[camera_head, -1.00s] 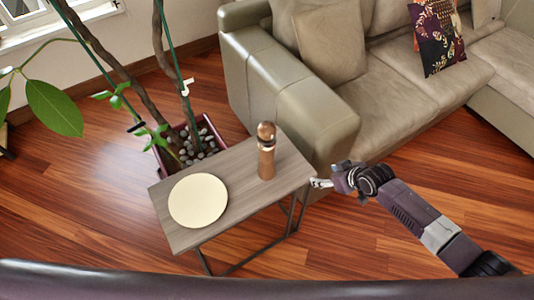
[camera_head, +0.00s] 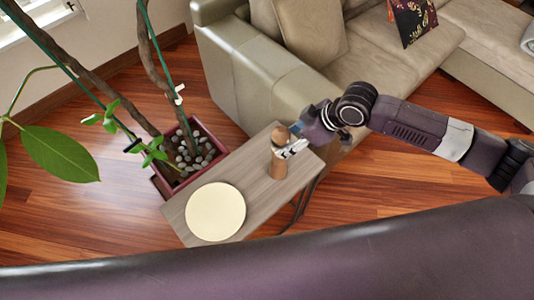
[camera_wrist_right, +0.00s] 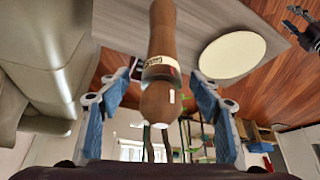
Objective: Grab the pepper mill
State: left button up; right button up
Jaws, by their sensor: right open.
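The pepper mill (camera_head: 279,163) is a brown wooden mill with a light band and rounded top, upright on a small wooden side table (camera_head: 252,167). My right gripper (camera_head: 292,148) is at its upper part in the head view. In the right wrist view, the mill (camera_wrist_right: 162,40) lies between the two blue-padded fingers of my right gripper (camera_wrist_right: 161,78). The fingers are open, with gaps on both sides of the mill. What looks like my left gripper (camera_wrist_right: 302,24) shows at the upper right of the wrist view; its jaw state is unclear.
A round cream plate (camera_head: 215,211) lies on the table left of the mill. A planter with stones (camera_head: 194,155) and a plant stands behind the table's left side. A beige sofa (camera_head: 262,97) stands close behind the table.

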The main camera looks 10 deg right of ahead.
aim_at(279, 160)
jog(key=f, duration=0.2)
jog(key=shift+w+a+f+p, duration=0.15)
jog(key=shift+a+f+p, duration=0.15)
jog(key=shift+f+p, duration=0.05)
jog(key=p+x, duration=0.1)
jog(key=x, duration=0.2)
jog(key=shift+f, duration=0.25)
jog(key=shift+w+a+f, duration=0.1)
jog(key=shift+a+f, duration=0.15)
jog(key=shift+f, duration=0.4)
pick_arm(q)
jog(key=shift+s+d+r, duration=0.3)
jog(key=shift+d+r, duration=0.2)
jog(key=shift+s+d+r, duration=0.3)
jog(key=shift+d+r, duration=0.15)
pick_arm(e)
jog(key=c, duration=1.2)
grip_shut()
pick_arm(q)
jog(key=shift+d, duration=0.25)
pick_arm(e)
jog(key=shift+r, duration=0.15)
